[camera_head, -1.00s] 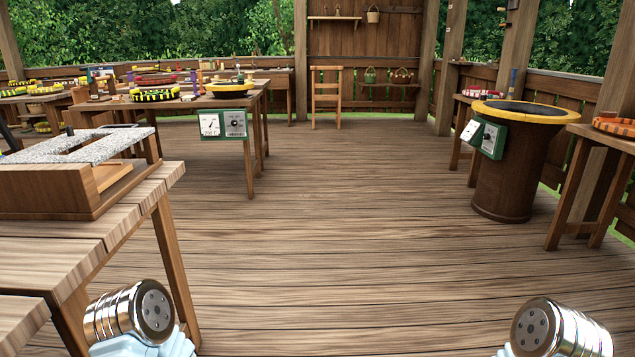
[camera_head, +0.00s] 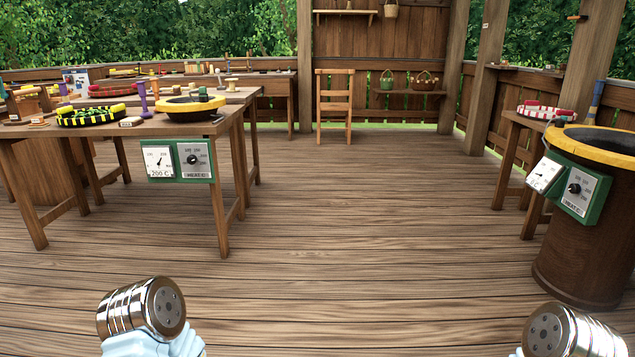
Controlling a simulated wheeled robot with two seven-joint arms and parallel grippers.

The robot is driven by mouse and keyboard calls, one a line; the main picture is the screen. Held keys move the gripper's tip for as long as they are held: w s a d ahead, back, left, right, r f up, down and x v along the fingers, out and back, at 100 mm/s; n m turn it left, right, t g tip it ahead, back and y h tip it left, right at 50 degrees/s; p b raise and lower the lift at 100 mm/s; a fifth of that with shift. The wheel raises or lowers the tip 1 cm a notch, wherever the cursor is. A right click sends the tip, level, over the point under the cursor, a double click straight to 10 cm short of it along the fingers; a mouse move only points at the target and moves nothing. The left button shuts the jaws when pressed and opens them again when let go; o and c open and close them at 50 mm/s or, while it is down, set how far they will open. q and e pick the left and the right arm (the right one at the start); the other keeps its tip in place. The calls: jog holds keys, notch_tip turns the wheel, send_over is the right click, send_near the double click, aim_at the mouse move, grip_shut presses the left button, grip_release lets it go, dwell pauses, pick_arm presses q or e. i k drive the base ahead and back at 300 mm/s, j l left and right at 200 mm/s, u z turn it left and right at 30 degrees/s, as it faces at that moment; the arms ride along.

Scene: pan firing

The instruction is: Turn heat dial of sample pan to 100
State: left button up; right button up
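A small yellow-rimmed pan (camera_head: 191,103) sits on the wooden table at the left. On that table's front edge hangs a green panel with a white gauge (camera_head: 159,162) and a dark heat dial (camera_head: 194,160). A large pan with a yellow rim (camera_head: 605,151) on a dark round barrel stands at the right. It has its own green-backed gauge (camera_head: 543,174) and dark heat dial (camera_head: 575,188). No label shows which one is the sample pan, and the dial settings are too small to read surely. Neither gripper shows; only chrome joints of my arms appear at the bottom.
The left table (camera_head: 38,153) also carries a yellow-and-black ring (camera_head: 90,116) and purple tools. A side table (camera_head: 525,122) stands behind the large pan. A wooden chair (camera_head: 335,104) is at the back wall. The plank floor (camera_head: 350,220) between is clear.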

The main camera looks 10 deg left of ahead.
aim_at(192, 160)
jog(key=i+u, duration=0.4)
jog(key=i+l+u, duration=0.15)
jog(key=u, duration=0.25)
jog(key=i+l+u, duration=0.4)
jog(key=i+j, duration=0.05)
jog(key=j, duration=0.05)
